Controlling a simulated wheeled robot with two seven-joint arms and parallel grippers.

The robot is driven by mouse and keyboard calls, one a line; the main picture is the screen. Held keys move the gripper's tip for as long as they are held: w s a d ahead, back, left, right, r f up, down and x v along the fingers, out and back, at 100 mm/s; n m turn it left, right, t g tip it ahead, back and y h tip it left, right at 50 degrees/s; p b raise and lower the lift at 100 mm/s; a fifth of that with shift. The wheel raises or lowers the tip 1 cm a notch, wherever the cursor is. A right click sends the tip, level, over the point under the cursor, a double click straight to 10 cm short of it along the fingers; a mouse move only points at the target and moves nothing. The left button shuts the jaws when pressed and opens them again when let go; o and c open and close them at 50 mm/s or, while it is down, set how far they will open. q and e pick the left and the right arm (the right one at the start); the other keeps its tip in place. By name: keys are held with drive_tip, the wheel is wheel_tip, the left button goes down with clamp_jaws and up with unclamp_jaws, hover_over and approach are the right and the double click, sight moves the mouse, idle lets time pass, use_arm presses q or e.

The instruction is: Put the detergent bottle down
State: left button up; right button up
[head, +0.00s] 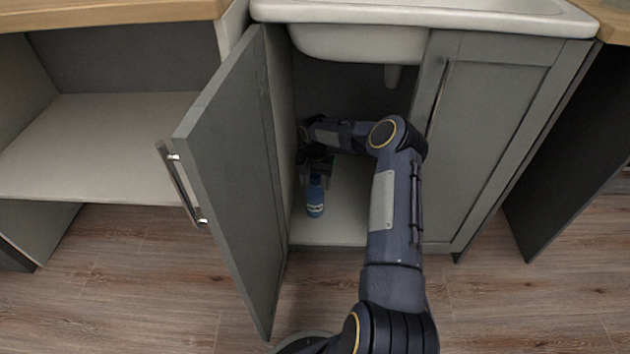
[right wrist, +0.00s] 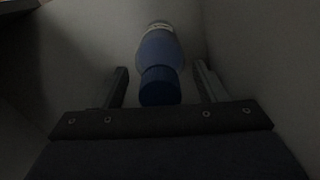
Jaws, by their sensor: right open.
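The detergent bottle (head: 316,197) is blue with a pale label and stands on the cabinet floor (head: 341,225) under the sink, near the open door. In the right wrist view the bottle (right wrist: 160,60) shows its dark blue cap, lying between the two fingers. My right gripper (head: 317,170) is inside the cabinet at the top of the bottle. Its fingers (right wrist: 160,84) are open, with a gap on each side of the cap. The gripper is dark and partly hard to make out in the head view. My left gripper is not in view.
The grey cabinet door (head: 230,170) with a metal handle (head: 182,185) stands open to the left of my arm. The sink basin (head: 360,42) and a drain pipe (head: 393,76) hang above. The right door (head: 490,140) is shut. An open shelf (head: 90,150) is at left.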

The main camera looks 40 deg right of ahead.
wheel_tip(320, 180, up, 8)
drive_tip(key=p, duration=0.3)
drive_tip(key=shift+f, duration=0.2)
drive_tip(key=shift+f, duration=0.1)
